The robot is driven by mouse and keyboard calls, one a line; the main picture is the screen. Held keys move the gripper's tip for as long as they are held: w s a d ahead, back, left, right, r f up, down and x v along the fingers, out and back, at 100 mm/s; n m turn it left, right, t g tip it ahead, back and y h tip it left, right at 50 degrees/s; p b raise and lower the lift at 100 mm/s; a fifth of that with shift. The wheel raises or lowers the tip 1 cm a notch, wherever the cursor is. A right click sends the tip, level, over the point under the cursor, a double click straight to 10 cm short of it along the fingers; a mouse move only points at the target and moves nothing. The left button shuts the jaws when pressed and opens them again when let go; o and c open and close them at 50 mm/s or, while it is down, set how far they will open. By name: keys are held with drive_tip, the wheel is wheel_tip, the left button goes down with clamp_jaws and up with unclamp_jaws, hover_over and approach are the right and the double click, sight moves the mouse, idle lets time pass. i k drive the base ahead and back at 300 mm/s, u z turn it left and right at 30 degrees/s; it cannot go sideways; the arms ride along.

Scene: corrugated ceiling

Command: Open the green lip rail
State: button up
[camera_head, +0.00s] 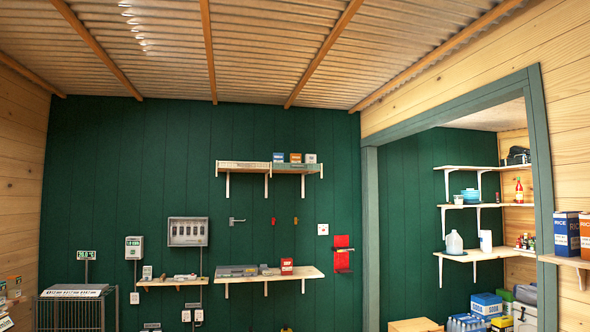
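My gripper is not in view. I cannot tell whether any rail is raised or lowered.
Below are a longer wooden shelf (310,272) with a red box (287,266) and a small shelf (172,282). A wire cage (70,314) stands at lower left. A doorway frame (371,230) opens on shelves at right. The floor is out of view.

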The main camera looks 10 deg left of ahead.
sight(275, 165)
drive_tip(key=u, duration=0.1)
drive_tip(key=i, duration=0.6)
drive_tip(key=u, duration=0.4)
drive_tip(key=i, duration=1.65)
drive_tip(key=u, duration=0.25)
drive_tip(key=i, duration=1.65)
drive_tip(key=z, duration=0.25)
drive_tip(key=i, duration=1.65)
drive_tip(key=z, duration=0.3)
